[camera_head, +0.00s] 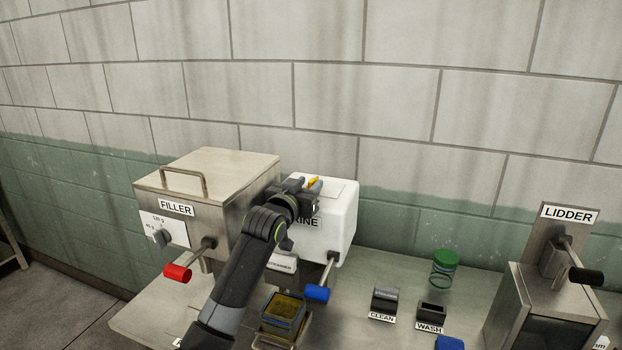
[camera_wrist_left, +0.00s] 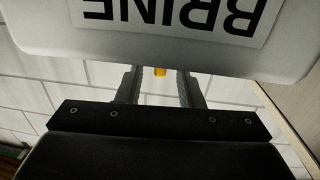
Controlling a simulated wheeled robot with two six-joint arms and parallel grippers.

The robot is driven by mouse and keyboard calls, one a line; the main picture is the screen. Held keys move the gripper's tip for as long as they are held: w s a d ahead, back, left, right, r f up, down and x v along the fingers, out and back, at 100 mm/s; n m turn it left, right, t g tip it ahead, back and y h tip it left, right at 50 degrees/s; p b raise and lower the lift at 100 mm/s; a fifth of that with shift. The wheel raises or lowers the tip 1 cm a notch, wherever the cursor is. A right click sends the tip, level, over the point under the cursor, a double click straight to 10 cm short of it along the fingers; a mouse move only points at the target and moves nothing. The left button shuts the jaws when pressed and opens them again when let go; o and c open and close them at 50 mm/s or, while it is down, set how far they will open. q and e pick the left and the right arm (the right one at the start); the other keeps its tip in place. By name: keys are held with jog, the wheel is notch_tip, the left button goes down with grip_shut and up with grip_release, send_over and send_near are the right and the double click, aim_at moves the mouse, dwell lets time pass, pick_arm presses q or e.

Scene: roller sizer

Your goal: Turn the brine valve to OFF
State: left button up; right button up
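The white brine tank (camera_head: 338,225) stands beside the filler, its BRINE label partly hidden by my left arm. A small yellow-orange piece (camera_head: 314,182), which looks like the valve handle, shows at the top of the tank. My left gripper (camera_head: 300,185) is at the tank's top, close to this piece. In the left wrist view the yellow piece (camera_wrist_left: 160,72) shows between the two spread fingers (camera_wrist_left: 160,82), with a gap on each side. The gripper is open; the handle is mostly hidden, and I cannot read its setting. My right gripper is out of view.
The steel filler (camera_head: 225,215) with a red-handled lever (camera_head: 178,273) is left of the tank. A blue-handled lever (camera_head: 318,292) hangs at the tank's front. A green-lidded jar (camera_head: 444,268), the CLEAN and WASH holders and the lidder (camera_head: 545,300) stand to the right.

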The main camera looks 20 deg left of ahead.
pick_arm(q)
jog(key=shift+w+d, duration=0.1)
jog(key=shift+w, duration=0.95)
grip_shut()
